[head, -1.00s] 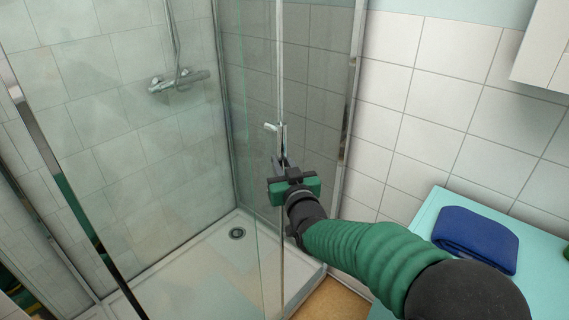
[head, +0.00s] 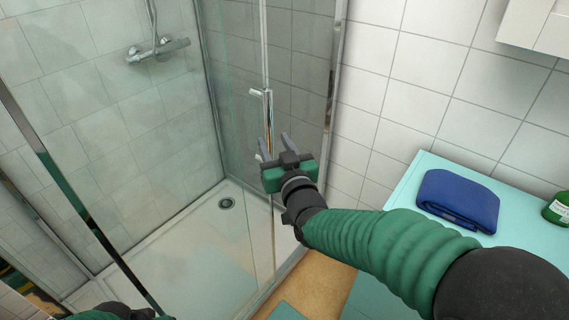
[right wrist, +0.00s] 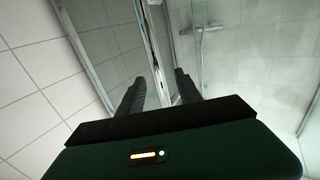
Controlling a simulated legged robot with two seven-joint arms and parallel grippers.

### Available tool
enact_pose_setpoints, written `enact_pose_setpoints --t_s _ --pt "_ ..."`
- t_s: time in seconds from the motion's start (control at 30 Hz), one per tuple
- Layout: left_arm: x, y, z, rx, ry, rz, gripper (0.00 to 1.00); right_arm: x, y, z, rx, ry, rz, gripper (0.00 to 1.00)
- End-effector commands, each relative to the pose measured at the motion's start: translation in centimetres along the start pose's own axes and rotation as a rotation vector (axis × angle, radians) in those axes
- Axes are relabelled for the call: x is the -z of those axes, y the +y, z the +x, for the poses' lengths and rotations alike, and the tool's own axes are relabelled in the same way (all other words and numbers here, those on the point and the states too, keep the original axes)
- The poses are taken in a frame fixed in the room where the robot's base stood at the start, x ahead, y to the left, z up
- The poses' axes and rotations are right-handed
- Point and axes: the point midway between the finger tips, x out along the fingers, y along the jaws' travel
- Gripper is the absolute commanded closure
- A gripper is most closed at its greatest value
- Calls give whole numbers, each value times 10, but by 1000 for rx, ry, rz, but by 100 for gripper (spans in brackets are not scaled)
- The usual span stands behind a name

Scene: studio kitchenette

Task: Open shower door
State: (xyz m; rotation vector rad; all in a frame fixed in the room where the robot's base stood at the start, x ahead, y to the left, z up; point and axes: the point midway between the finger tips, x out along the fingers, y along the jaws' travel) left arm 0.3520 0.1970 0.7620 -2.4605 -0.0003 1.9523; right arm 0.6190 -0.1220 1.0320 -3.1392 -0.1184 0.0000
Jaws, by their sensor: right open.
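The glass shower door (head: 285,75) has a slim upright metal handle (head: 268,113) at its edge. I cannot tell from the glass edges whether the door is shut or slightly ajar. My right gripper (head: 276,141) is open at the lower part of the handle, its two fingers pointing up towards it. In the right wrist view, the open fingers (right wrist: 158,88) stand either side of an upright metal strip; contact cannot be made out. Part of my left arm shows at the bottom left edge of the head view; its fingers are not clear.
A white shower tray (head: 190,255) with a drain (head: 227,203) lies behind the glass. A mixer tap (head: 157,49) is on the tiled wall. At right, a turquoise counter (head: 405,190) holds a folded blue towel (head: 458,197) and a green bottle (head: 559,209).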

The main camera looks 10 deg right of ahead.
Motion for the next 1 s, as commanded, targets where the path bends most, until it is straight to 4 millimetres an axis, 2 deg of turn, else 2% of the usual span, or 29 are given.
enact_pose_setpoints --t_s 0.03,0.2,0.27,0.3,0.4,0.53,0.9,0.97,1.0 --pt "0 0 -1 0 0 0 64 2 -1 -16 2 2 0 59" --pt "1 0 -4 0 0 0 64 2 -2 -64 1 3 0 59" --pt "1 0 -5 0 0 0 64 1 -2 -78 2 2 -1 59" --pt "0 0 3 0 1 0 64 -2 -2 -84 2 5 -1 59" --pt "-2 0 8 0 0 0 64 -2 -2 -96 1 3 -1 59" --pt "-2 0 8 0 0 0 64 -1 -2 -102 1 2 -2 59" --pt "-2 0 8 0 0 0 64 0 -2 -102 1 1 -2 59" --pt "-2 0 8 0 0 0 64 -4 -2 -101 1 -13 -2 59" --pt "-2 0 8 0 0 0 64 -12 -1 -101 2 -42 -2 59"
